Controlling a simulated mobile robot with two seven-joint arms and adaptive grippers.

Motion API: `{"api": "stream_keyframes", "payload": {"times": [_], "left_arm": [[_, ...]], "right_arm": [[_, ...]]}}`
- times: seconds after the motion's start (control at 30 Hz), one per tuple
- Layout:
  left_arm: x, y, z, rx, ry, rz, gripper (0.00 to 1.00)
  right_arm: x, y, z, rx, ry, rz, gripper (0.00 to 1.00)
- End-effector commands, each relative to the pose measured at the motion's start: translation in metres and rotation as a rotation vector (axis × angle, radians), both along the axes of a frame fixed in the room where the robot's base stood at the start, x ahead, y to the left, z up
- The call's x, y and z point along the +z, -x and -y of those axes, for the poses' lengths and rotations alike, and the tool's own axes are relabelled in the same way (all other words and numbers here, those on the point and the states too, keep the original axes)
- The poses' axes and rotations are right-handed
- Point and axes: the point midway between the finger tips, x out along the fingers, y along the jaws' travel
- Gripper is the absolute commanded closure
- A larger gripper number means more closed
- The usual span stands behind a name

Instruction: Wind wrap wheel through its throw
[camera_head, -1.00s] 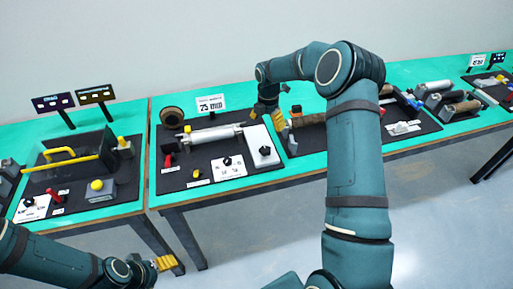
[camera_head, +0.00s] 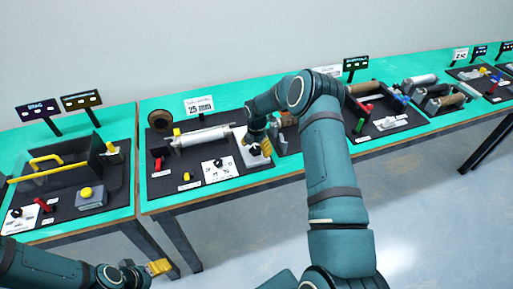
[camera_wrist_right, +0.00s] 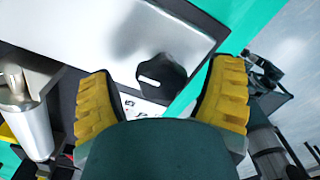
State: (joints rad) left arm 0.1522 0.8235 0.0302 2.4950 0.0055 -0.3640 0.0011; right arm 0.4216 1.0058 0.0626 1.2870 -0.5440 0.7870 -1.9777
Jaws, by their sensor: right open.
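A black knob with a white mark (camera_wrist_right: 162,78), likely the wrap wheel, sits on a white box (camera_wrist_right: 95,35). In the head view, the box (camera_head: 240,137) stands at the right end of the roller station, and my right gripper (camera_head: 262,143) is over it, partly hiding the knob. In the right wrist view, my right gripper (camera_wrist_right: 162,100) is open, its yellow fingers either side of the knob and apart from it. A grey roller (camera_head: 203,136) lies left of the box. My left gripper (camera_head: 158,267) hangs low before the table; its opening is unclear.
A smaller black dial on a white plate (camera_head: 218,163) lies in front of the roller. A red lever (camera_head: 158,160) and a 25 mm sign (camera_head: 199,105) are nearby. Other stations stand left and right along the green table (camera_head: 128,120).

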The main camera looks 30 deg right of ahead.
Motion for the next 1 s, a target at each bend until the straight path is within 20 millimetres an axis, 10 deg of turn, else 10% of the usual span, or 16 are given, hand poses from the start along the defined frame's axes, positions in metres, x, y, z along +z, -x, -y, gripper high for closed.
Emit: {"api": "stream_keyframes", "payload": {"times": [0.17,0.37,1.0], "left_arm": [[0.0,0.0,0.0,0.0,0.0,0.0,0.31],[0.0,0.0,0.0,0.0,0.0,0.0,0.31],[-0.022,-0.001,0.001,0.001,-0.004,0.0,0.31]], "right_arm": [[0.0,0.0,0.0,0.0,0.0,0.0,0.19],[0.0,0.0,0.0,0.0,0.0,0.0,0.86],[-0.003,0.002,0.0,-0.2,0.0,-0.001,0.88]]}}
